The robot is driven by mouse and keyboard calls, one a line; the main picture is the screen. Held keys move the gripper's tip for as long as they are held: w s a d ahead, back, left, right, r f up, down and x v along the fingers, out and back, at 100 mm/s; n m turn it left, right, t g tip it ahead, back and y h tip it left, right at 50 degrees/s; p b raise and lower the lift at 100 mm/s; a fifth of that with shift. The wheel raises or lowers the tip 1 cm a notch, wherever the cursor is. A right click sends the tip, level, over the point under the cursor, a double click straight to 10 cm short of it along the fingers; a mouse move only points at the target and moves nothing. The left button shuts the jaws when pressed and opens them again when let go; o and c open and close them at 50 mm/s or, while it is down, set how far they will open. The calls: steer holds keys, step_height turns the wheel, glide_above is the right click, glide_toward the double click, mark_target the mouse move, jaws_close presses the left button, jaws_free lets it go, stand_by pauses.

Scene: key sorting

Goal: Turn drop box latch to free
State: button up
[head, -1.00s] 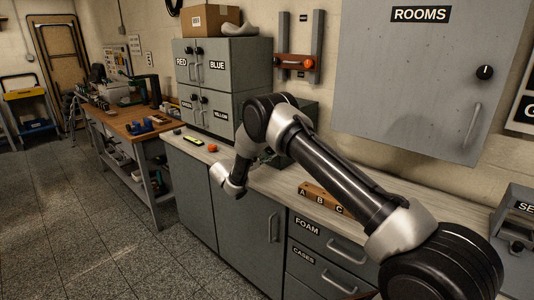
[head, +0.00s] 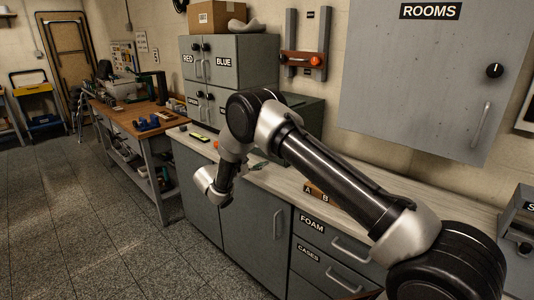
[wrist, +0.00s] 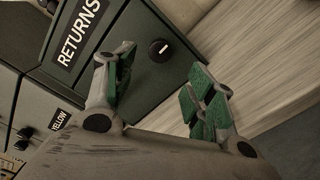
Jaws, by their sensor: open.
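The drop box is a dark green box labelled RETURNS (wrist: 122,40) in the wrist view. Its latch, a round black knob (wrist: 160,50) with a short white mark, sits on the front face. The mark looks slanted in this tilted view. In the head view the green box (head: 305,112) shows partly behind my arm, and its latch is hidden. My gripper (wrist: 163,76) is open and empty, its green-padded fingers spread on either side below the knob in the wrist view. I see no contact with the knob.
A grey cabinet (head: 255,62) with RED and BLUE doors stands left of the box; its YELLOW label (wrist: 60,119) shows in the wrist view. The pale counter (wrist: 235,50) is clear beside the box. A ROOMS wall cabinet (head: 410,90) hangs at right.

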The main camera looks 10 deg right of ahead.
steer(key=shift+v, duration=1.45)
steer(key=shift+r, duration=0.1)
steer(key=s+d+r+m+g, duration=0.4)
steer(key=d+r+g, duration=0.1)
steer(key=d+r, duration=0.65)
steer(key=s+d+r+m+g+y, duration=0.45)
steer(key=s+d+r, duration=0.65)
steer(key=s+d, duration=0.3)
steer(key=s+d+r+m+y, duration=0.1)
steer(key=s+y, duration=0.2)
steer(key=s, duration=0.6)
steer(key=s+d+r+m+y, duration=0.1)
steer(key=s+d+r+y, duration=0.15)
steer(key=s, duration=0.75)
steer(key=s+a+f+m+t+y, duration=0.1)
steer(key=s+a+y, duration=0.1)
steer(key=s, duration=0.4)
steer(key=s+a+f+m+t+y, duration=0.1)
steer(key=s+a+f+t+y, duration=0.1)
steer(key=s, duration=0.4)
steer(key=shift+s+a+f+y, duration=0.25)
steer(key=shift+a+f+y, duration=0.05)
